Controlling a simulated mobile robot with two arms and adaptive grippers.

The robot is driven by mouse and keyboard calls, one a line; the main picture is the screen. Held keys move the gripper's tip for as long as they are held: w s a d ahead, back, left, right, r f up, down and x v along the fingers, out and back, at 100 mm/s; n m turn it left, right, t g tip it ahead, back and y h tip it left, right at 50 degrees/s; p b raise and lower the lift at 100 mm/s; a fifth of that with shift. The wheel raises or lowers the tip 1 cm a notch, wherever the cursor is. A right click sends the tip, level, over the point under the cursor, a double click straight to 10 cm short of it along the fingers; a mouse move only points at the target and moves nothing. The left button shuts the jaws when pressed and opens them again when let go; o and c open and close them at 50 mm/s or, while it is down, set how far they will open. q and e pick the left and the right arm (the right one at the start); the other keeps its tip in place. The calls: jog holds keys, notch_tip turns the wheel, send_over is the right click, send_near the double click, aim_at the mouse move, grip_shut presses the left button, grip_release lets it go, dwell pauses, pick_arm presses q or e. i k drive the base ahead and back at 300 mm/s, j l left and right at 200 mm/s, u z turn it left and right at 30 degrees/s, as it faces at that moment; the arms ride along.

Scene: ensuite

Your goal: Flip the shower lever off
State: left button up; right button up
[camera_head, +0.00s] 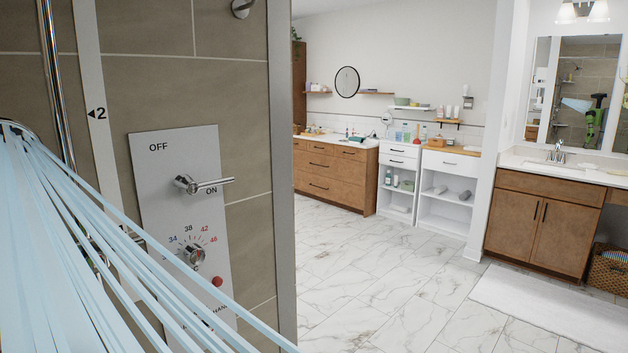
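The shower lever (208,184) is a chrome handle on a pale control panel (150,200) on the tiled shower wall, at the left of the head view. Neither of my grippers is in view.
A chrome riser pipe (55,90) runs along the left wall. The wall ends at a metal edge trim (281,150). Beyond it is open marble floor (390,265), with wooden drawers (335,175), white shelving units and a sink vanity (540,220). A white mat (545,305) lies before the vanity.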

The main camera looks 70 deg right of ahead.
aim_at(184, 183)
jog(key=z, duration=1.55)
